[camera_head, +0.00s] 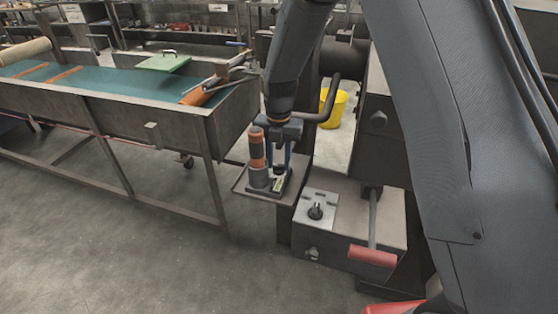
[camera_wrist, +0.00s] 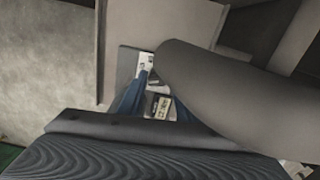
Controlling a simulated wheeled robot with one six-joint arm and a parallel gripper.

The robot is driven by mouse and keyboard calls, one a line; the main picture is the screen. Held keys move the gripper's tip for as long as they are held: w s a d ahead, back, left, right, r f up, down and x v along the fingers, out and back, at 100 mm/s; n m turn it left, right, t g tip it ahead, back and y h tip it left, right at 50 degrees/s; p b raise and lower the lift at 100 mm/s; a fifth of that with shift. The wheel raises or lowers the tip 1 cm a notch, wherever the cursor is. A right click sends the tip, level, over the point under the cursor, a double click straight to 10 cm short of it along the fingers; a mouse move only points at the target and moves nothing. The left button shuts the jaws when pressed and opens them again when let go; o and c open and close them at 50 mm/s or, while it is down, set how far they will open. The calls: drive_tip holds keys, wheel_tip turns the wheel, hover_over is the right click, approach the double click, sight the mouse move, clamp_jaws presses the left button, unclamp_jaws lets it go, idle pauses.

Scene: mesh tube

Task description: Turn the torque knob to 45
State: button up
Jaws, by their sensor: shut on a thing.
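My gripper (camera_head: 279,170) points down with its blue fingers closed on a small part of a dark-based device (camera_head: 262,190). That part looks like the torque knob, but the fingers hide most of it and no setting is readable. A grey and orange upright cylinder (camera_head: 257,150) stands on the same device, just left of the fingers. In the wrist view the blue fingers (camera_wrist: 148,98) reach down around a small pale label plate (camera_wrist: 161,105). A large grey cylinder (camera_wrist: 225,95) covers the right side there.
The device sits on a dark tray (camera_head: 240,184). Close to its right is a metal box with a black knob (camera_head: 315,211) on a pale panel and a red-handled lever (camera_head: 372,256). A green conveyor (camera_head: 105,82) is at left. A yellow bucket (camera_head: 335,108) stands behind.

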sight(279, 165)
drive_tip(key=shift+m, duration=0.3)
drive_tip(key=m, duration=0.9)
drive_tip(key=shift+m, duration=0.4)
idle(0.4)
drive_tip(key=o, duration=1)
drive_tip(key=shift+r+b, duration=0.95)
drive_tip(key=shift+r, duration=3)
